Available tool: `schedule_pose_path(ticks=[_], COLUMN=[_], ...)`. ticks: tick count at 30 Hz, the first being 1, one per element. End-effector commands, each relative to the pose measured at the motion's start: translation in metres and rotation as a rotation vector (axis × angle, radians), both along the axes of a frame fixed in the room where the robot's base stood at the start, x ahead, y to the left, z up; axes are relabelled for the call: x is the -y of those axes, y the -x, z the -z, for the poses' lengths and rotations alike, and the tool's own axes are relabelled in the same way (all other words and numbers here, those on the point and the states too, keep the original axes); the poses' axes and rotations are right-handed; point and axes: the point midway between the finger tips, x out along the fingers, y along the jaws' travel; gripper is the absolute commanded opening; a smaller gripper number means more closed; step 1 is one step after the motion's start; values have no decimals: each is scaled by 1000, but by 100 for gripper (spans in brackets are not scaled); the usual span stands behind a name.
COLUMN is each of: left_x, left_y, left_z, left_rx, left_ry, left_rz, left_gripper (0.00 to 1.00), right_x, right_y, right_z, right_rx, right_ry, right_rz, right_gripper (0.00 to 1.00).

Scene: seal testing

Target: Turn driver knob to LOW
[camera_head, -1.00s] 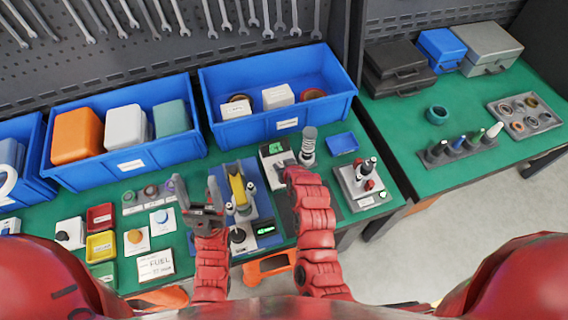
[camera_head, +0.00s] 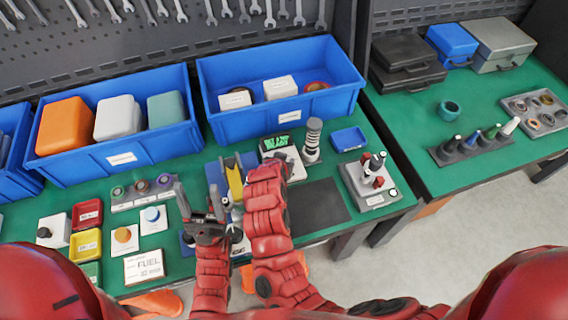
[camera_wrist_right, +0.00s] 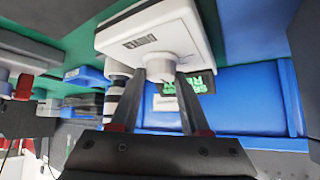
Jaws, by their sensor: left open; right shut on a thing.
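A white box with a lit green display (camera_head: 281,146) stands on the green bench in front of the blue bins. My right gripper (camera_head: 268,172) is at its near side and partly hides it. In the right wrist view, the right fingers (camera_wrist_right: 161,78) close around a small pale knob on the face of a white box (camera_wrist_right: 150,35); the knob's setting is not readable. My left gripper (camera_head: 202,205) is open and empty, beside a yellow-topped tool (camera_head: 234,178) on a blue base.
Blue bins (camera_head: 120,160) line the back. A spring-like post (camera_head: 312,138) stands right of the display box, with a joystick-like unit (camera_head: 368,180) further right. A dark mat (camera_head: 318,205) lies clear. A FUEL card (camera_head: 145,267) lies at front left.

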Motion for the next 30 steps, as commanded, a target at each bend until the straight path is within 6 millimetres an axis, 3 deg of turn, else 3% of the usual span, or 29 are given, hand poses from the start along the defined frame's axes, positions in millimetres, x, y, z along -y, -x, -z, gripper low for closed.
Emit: schedule_pose_path(ticks=[11,12,17,26,30], left_x=[0,0,0,0,0], left_y=[0,0,0,0,0], left_z=[1,1,1,0,-12], left_rx=[0,0,0,0,0], left_ry=[0,0,0,0,0], left_rz=[0,0,0,0,0], left_gripper=[64,64,64,64,64], right_x=[-1,-1,-1,-1,-4], right_y=[1,1,1,1,10], right_z=[1,1,1,-1,-13], right_rx=[-4,-4,-3,-2,-1], right_ry=[-1,-1,-1,0,0], right_rz=[4,4,4,3,2], right_gripper=[0,48,76,76,76])
